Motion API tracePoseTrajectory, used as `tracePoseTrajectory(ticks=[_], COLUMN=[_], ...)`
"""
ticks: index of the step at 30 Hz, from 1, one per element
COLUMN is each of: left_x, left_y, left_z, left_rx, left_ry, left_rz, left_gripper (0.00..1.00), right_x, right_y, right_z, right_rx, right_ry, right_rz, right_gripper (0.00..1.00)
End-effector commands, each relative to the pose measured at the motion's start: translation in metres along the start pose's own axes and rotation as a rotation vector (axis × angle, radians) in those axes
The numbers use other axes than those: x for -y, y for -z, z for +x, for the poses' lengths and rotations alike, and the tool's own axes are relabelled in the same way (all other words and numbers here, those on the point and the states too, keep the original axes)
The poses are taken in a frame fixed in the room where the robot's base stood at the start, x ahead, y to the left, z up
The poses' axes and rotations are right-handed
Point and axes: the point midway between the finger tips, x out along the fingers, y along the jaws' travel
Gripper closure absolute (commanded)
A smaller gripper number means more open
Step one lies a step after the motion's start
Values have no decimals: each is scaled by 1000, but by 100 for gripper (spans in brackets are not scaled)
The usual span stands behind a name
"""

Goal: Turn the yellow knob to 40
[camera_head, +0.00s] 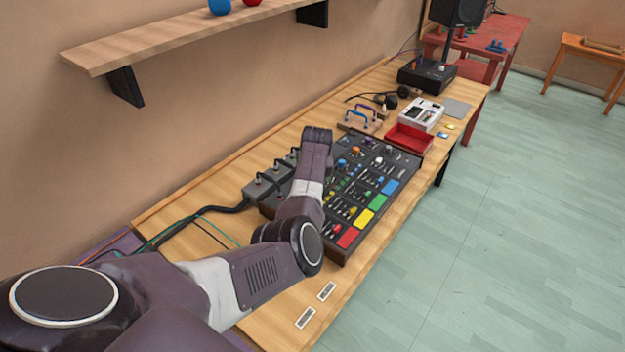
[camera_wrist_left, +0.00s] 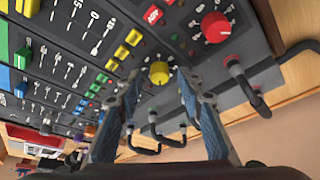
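The yellow knob (camera_wrist_left: 159,72) is round and sits on the dark control panel (camera_wrist_left: 150,50) in the left wrist view, with small markings around it. My left gripper (camera_wrist_left: 159,84) is open, its two fingers pointing toward the panel, one on each side of the knob in the picture. I cannot tell whether either finger touches the knob, and its setting is too small to read. In the head view my left arm reaches over the panel (camera_head: 376,188); its fingers and the yellow knob cannot be made out there. My right gripper is not in view.
A larger red knob (camera_wrist_left: 215,27) is beside the yellow one. Black cable plugs (camera_wrist_left: 240,72) stick up near the right finger. Sliders and coloured pads cover the panel. A red tray (camera_head: 408,139) and a small wooden rack (camera_head: 358,122) stand beyond it on the wooden table.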

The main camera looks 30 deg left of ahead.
Motion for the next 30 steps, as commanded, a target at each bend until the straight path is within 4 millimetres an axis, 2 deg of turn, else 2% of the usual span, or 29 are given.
tracePoseTrajectory(ticks=[5, 19, 24, 30], left_x=[0, 0, 0, 0], left_y=[0, 0, -1, -1], left_z=[-19, -100, -113, -115], left_rx=[-3, -1, 2, 3], left_ry=[0, -1, -1, 0], left_rz=[-1, -1, 0, 1], left_gripper=[65, 65, 65, 65], right_x=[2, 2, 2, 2], right_y=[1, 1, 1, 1], right_z=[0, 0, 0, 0], right_rx=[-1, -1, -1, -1], right_ry=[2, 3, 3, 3], right_rz=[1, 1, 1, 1], right_gripper=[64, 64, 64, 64])
